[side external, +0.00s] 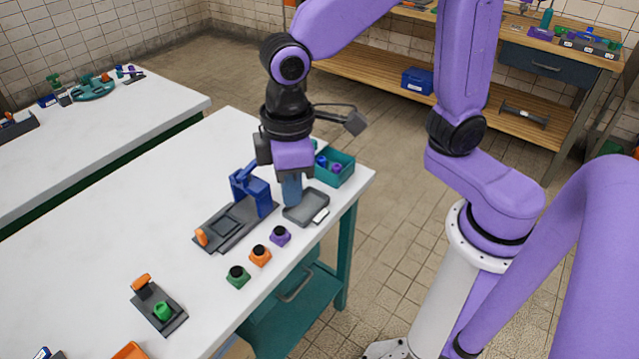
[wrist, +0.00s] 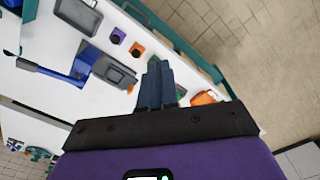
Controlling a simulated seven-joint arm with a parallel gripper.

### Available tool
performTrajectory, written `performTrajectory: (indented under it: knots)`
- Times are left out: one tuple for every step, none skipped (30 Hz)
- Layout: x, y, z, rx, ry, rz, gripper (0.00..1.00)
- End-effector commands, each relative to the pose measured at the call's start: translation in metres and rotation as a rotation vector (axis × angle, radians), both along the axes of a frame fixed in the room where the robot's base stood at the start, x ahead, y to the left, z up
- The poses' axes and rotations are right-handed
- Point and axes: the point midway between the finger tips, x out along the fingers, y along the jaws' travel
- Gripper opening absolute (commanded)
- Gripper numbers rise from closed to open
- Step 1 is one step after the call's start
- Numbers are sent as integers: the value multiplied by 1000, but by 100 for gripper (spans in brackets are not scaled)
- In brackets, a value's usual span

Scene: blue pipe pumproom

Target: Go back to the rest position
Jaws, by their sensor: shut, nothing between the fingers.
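My gripper (side external: 291,203) points down over the white table, close beside the blue press and the grey tray in the side view. Its dark blue fingers are together with nothing between them, as the wrist view (wrist: 156,66) also shows. The fingertips' exact height above the table is hard to tell. My arm is bent forward over the table; no marker of a rest position shows.
A blue press (side external: 250,190) on a grey base, a grey tray (side external: 318,198) and a teal bin (side external: 346,174) surround my gripper. Purple (side external: 280,236), orange (side external: 260,256) and green (side external: 237,277) blocks line the near edge. The table's left part (side external: 80,265) is clear.

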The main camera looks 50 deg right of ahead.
Motion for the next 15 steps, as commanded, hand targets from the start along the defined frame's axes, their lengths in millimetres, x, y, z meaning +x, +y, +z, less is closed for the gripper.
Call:
performTrajectory:
  knots:
    - [-12,-19,2,4,-2,20,0]
    - [-18,-28,2,4,-3,33,0]
    - [-27,-41,3,5,-4,51,0]
    - [-34,-51,3,5,-4,64,0]
    - [-41,-60,3,6,-4,78,0]
    - [-50,-72,2,7,-5,97,0]
    - [-57,-81,2,7,-6,110,0]
    - [-64,-90,1,8,-7,123,0]
    - [-73,-102,0,9,-7,139,0]
    - [-79,-109,-1,8,-7,151,0]
    - [-85,-117,-2,8,-7,162,0]
    - [-92,-125,-3,9,-8,175,0]
    - [-97,-131,-4,9,-8,185,0]
    - [-101,-136,-5,9,-8,194,0]
    - [-106,-141,-6,9,-9,203,0]
